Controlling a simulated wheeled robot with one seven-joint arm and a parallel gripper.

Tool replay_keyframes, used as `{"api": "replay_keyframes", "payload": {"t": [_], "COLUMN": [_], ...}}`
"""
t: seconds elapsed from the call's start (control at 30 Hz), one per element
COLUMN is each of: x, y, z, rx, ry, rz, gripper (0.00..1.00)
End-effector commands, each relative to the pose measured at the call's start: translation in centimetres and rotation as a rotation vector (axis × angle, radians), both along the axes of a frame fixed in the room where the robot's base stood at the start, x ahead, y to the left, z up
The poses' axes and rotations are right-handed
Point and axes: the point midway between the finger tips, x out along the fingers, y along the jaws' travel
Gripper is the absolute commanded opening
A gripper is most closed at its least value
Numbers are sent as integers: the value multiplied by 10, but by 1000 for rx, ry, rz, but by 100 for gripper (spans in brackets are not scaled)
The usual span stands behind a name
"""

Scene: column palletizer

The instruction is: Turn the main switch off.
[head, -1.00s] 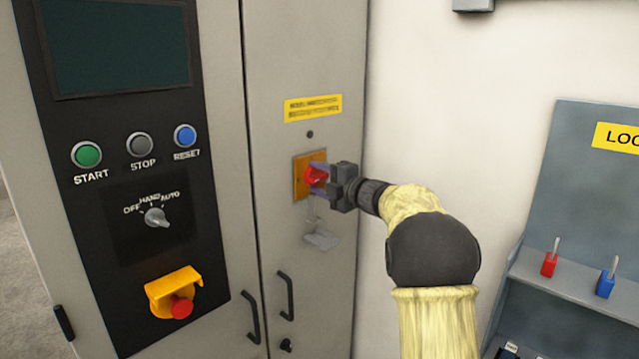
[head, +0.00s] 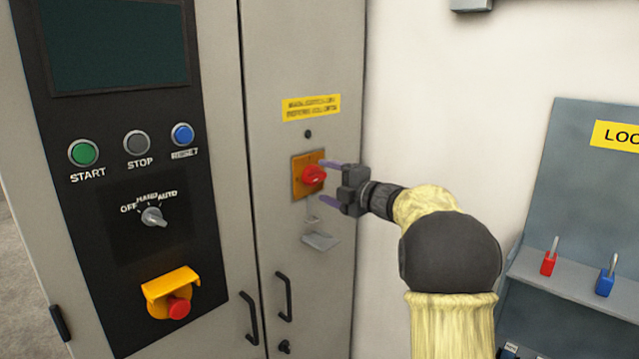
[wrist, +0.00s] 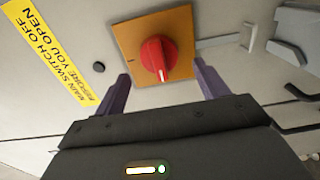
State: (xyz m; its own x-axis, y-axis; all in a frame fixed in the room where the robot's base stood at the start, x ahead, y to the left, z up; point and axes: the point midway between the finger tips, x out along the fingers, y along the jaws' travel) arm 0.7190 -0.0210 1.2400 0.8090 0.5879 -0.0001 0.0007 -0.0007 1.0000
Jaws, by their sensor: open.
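The main switch is a red rotary knob (head: 314,174) on an orange square plate (head: 297,187) on the right cabinet door. In the wrist view the red knob (wrist: 158,59) sits on its orange plate (wrist: 125,40), with a pale line along its handle. My gripper (head: 325,182) is open, with one purple finger above the knob and one below it in the head view. In the wrist view the fingers (wrist: 160,85) stand apart on either side of the knob, and none visibly touches it.
A yellow label (head: 311,107) is above the switch. A grey hasp-like bracket (head: 320,241) juts out below it. Door handles (head: 285,297) are lower down. A control panel (head: 110,245) with buttons is at left. A lockout board (head: 580,190) with red and blue padlocks is at right.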

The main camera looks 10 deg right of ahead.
Motion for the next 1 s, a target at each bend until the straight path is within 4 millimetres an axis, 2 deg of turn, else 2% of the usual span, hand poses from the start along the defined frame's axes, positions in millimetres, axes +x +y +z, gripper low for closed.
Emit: {"api": "replay_keyframes", "payload": {"t": [0.1,0.6,0.77,1.0], "x": [-20,-98,-109,-110], "y": [-15,-72,-79,-80], "z": [-2,-1,-1,-1], "rx": [0,-1,-2,-2], "ry": [0,0,1,1], "rz": [-3,-3,0,1], "gripper": [73,73,73,73]}}
